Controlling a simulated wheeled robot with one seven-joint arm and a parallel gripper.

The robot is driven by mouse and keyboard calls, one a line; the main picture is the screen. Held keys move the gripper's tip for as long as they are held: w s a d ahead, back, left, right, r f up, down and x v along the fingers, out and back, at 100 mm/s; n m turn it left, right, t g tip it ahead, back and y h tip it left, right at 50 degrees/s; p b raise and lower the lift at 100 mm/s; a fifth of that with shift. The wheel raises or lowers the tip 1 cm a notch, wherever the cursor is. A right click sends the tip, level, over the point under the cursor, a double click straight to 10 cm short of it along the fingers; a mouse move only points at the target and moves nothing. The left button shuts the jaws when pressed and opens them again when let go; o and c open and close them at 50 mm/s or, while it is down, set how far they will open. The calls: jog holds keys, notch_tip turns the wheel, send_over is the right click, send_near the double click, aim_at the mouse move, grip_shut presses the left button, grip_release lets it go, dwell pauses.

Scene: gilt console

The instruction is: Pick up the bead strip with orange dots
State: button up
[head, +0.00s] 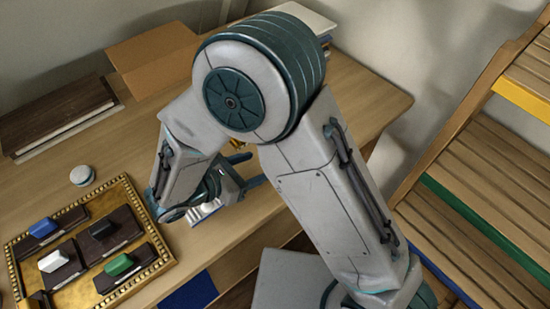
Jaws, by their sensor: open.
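I cannot make out a bead strip with orange dots in the head view. My gripper (246,171) is over the right part of the wooden table, with its two fingers apart and nothing visible between them. A small whitish object (204,212) lies just below and left of my gripper, mostly hidden by it, so I cannot tell what it is. A small gold-yellow thing (238,144) shows just behind the fingers, partly covered by my arm.
A gilt-edged tray (165,262) at the lower left holds dark blocks with blue, white, black and green pieces. A round grey disc (82,175), dark books (58,115) and a cardboard box (155,58) stand behind. A slatted wooden rack (480,190) is at right.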

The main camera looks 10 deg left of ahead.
jog(key=shift+p+x, duration=0.5)
jog(key=shift+x, duration=3.05)
jog(key=shift+w+a, duration=0.1)
jog(key=c, duration=1.2)
jog(key=shift+o, duration=0.2)
